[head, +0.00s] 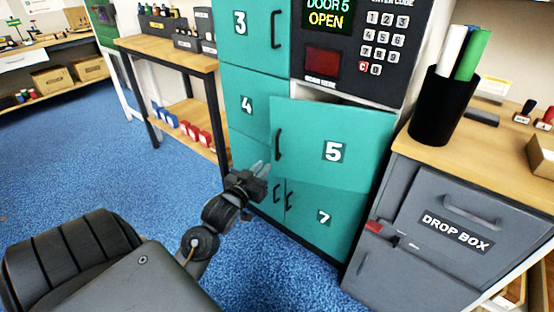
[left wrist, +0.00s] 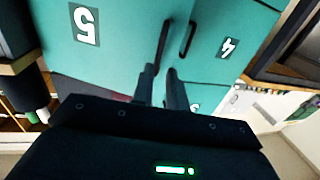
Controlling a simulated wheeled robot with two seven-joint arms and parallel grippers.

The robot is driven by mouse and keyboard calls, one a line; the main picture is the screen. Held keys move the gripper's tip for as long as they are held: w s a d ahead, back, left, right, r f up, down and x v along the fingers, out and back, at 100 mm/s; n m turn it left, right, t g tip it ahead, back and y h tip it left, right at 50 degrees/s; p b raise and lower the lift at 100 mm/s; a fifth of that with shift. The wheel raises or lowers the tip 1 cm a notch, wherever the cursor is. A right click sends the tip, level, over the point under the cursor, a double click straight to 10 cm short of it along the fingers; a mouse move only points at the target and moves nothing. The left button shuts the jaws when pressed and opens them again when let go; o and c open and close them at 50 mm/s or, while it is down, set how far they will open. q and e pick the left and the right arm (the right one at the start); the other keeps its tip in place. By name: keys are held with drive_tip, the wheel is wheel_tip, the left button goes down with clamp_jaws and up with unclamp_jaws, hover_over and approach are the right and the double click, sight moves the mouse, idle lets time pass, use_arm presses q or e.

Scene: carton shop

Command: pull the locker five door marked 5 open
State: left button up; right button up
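The teal door marked 5 (head: 345,122) stands slightly ajar, its top edge out from the locker frame. Its black handle (head: 278,143) is on its left edge. Door 5 (left wrist: 110,30) and its handle (left wrist: 163,45) also show upside down in the left wrist view. My left gripper (head: 261,168) is just below and left of that handle. In the left wrist view, the two fingers (left wrist: 161,72) are apart with a gap between them, close to the handle's end; I see no firm grasp. My right gripper is not in view.
Door 4 (head: 247,115) is beside door 5, and door 7 (head: 335,222) is below. The keypad display (head: 326,13) reads DOOR 5 OPEN. A grey drop box (head: 440,190) stands close on the right under a wooden counter. Blue floor at left is free.

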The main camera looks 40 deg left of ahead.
sight(277, 157)
use_arm(q)
drive_tip(key=shift+r+b+x, duration=0.1)
drive_tip(key=shift+r+x, duration=0.1)
drive_tip(key=shift+x, duration=1.55)
drive_tip(key=shift+r+b+x, duration=0.1)
drive_tip(key=shift+r+x, duration=0.1)
drive_tip(key=shift+x, duration=1.55)
drive_tip(key=shift+r+b+x, duration=0.1)
drive_tip(key=shift+r+x, duration=0.05)
drive_tip(key=shift+x, duration=1.65)
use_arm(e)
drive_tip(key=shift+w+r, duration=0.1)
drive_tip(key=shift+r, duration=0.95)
use_arm(q)
drive_tip(key=shift+c, duration=0.4)
clamp_jaws()
